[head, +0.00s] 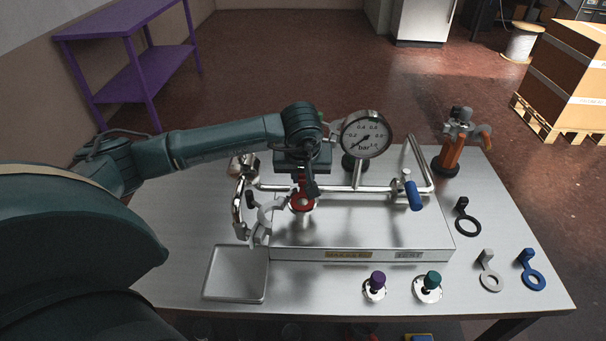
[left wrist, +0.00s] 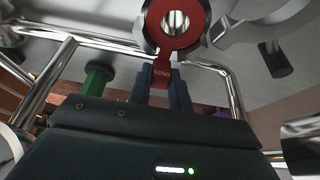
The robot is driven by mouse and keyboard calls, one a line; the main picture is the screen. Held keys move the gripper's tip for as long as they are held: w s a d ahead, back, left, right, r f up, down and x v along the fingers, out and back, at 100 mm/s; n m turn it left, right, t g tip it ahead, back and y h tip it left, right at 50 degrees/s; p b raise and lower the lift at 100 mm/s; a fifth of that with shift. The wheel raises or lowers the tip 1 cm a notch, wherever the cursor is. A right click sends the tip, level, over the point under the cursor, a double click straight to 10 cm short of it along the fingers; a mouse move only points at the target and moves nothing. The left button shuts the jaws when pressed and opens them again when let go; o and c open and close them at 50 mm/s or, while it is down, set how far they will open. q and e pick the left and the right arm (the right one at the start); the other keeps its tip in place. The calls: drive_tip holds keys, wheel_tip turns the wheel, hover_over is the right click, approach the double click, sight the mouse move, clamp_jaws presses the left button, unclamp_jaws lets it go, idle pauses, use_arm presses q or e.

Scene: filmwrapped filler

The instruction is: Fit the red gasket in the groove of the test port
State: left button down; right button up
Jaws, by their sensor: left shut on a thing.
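My left gripper (head: 304,184) reaches in from the left and is shut on the tab of the red gasket (head: 302,205). The gasket's ring is at the metal test port (head: 302,222) on the steel box. In the left wrist view the red gasket (left wrist: 162,72) points away from the fingers (left wrist: 162,86), and bright metal shows through its hole. I cannot tell whether the ring is seated in the groove or just above it. The groove is hidden. An open clamp (head: 262,222) hangs left of the port. My right gripper is out of view.
A pressure gauge (head: 366,134), chrome pipes and a blue-handled valve (head: 413,196) stand close around the port. Black (head: 467,227), grey (head: 490,281) and blue (head: 532,281) gaskets lie at the right. An empty tray (head: 236,273) is front left. An orange-handled tool (head: 448,153) stands back right.

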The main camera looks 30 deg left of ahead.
use_arm(q)
drive_tip(key=c, duration=1.2)
unclamp_jaws()
drive_tip(key=shift+d+r, duration=0.1)
drive_tip(key=shift+r, duration=0.2)
drive_tip(key=v, duration=1.2)
drive_tip(key=shift+s+r, duration=0.2)
drive_tip(key=shift+r, duration=0.05)
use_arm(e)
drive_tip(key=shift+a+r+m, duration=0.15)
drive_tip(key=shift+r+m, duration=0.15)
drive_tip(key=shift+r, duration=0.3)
use_arm(q)
drive_tip(key=shift+d, duration=0.1)
